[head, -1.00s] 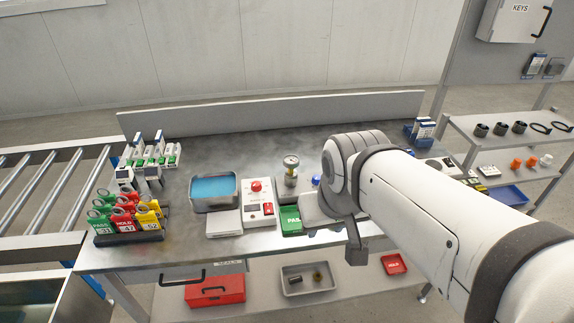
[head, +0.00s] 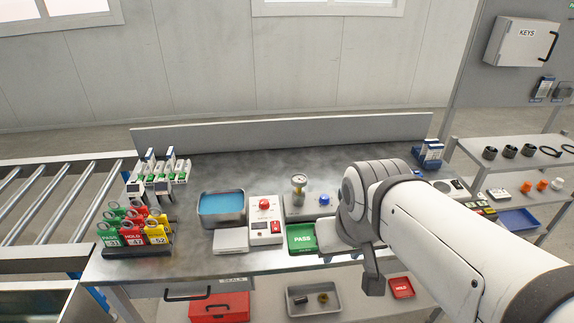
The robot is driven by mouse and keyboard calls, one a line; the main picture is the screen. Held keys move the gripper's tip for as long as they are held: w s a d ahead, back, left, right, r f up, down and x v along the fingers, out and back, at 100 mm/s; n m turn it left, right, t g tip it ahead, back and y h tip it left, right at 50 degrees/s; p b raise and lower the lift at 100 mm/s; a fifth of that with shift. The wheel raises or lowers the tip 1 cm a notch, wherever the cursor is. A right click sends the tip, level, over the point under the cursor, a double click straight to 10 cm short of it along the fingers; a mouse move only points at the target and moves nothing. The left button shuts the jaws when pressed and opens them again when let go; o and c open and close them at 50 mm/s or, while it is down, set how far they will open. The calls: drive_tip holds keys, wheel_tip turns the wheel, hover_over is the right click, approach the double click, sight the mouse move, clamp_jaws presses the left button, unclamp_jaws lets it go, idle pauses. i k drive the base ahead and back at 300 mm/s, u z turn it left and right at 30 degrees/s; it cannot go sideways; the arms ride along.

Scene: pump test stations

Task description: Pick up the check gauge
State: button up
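My gripper (head: 372,276) is over the front right of the bench, right of and nearer than the gauge. Only one dark finger hanging down shows clearly; the rest is hidden behind my wrist. I cannot see whether it is open or holds anything.
A green PASS tray (head: 301,238), a control box with a red button (head: 264,218) and a blue-lined bin (head: 222,208) stand near the gauge. Tag holders (head: 135,232) fill the bench's left. The bench's back middle is clear. Shelves (head: 515,165) stand at the right.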

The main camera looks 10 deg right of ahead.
sight(297, 192)
drive_tip(key=i, duration=0.9)
